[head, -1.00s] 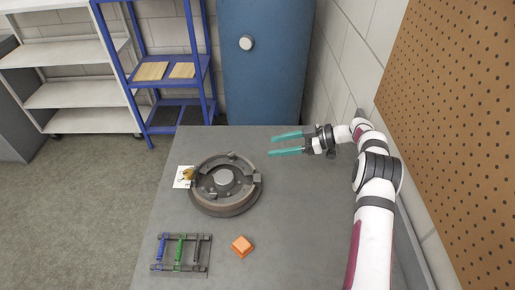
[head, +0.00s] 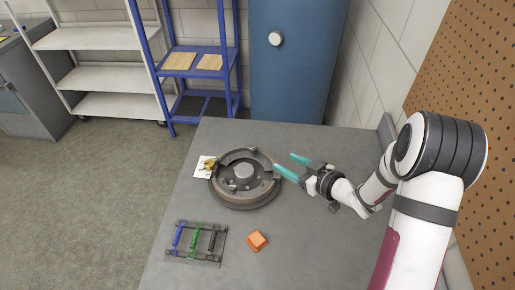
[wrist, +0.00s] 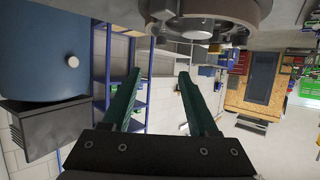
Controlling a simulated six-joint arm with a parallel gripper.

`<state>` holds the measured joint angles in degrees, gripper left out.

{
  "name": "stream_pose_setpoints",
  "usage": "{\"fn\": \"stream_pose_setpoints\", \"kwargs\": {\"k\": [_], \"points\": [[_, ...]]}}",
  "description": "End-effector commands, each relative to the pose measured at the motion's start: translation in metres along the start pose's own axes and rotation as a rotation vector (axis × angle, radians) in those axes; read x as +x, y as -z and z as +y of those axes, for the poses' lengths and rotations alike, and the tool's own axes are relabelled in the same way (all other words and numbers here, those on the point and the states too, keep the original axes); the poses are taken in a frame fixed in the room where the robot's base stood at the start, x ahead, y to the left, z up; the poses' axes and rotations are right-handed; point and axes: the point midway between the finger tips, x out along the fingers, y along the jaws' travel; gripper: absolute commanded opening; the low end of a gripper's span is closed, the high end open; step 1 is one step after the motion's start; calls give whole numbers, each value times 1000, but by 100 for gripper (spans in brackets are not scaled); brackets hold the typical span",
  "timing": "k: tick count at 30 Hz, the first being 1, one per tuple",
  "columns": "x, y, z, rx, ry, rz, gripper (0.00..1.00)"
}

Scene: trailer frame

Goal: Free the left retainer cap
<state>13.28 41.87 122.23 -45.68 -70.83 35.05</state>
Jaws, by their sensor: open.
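A round, dark metal drum assembly (head: 243,200) with a raised rim and a grey centre hub (head: 243,171) lies on the grey table in the head view. Small dark parts sit inside its rim, too small to tell which is the left retainer cap. My gripper (head: 284,162) has teal fingers, open and empty, at the drum's right side; one fingertip overlaps the rim in the picture, and I cannot tell whether it touches. In the wrist view, the drum (wrist: 225,28) shows at the top, beyond my open fingers (wrist: 160,74); nothing is between them.
A rack (head: 197,243) with blue, green and dark bars lies at the table's front left, with an orange block (head: 257,240) to its right. A small yellow item (head: 209,165) lies on a white card (head: 202,172) left of the drum. A perforated board (head: 470,70) stands at right.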

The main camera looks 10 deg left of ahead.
Motion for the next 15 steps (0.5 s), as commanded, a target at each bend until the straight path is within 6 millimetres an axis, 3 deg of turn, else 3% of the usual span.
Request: {"fn": "stream_pose_setpoints", "kwargs": {"k": [5,15], "points": [[30,-3,-4,1,2,-7,60],[127,-3,-3,1,2,-6,60]]}}
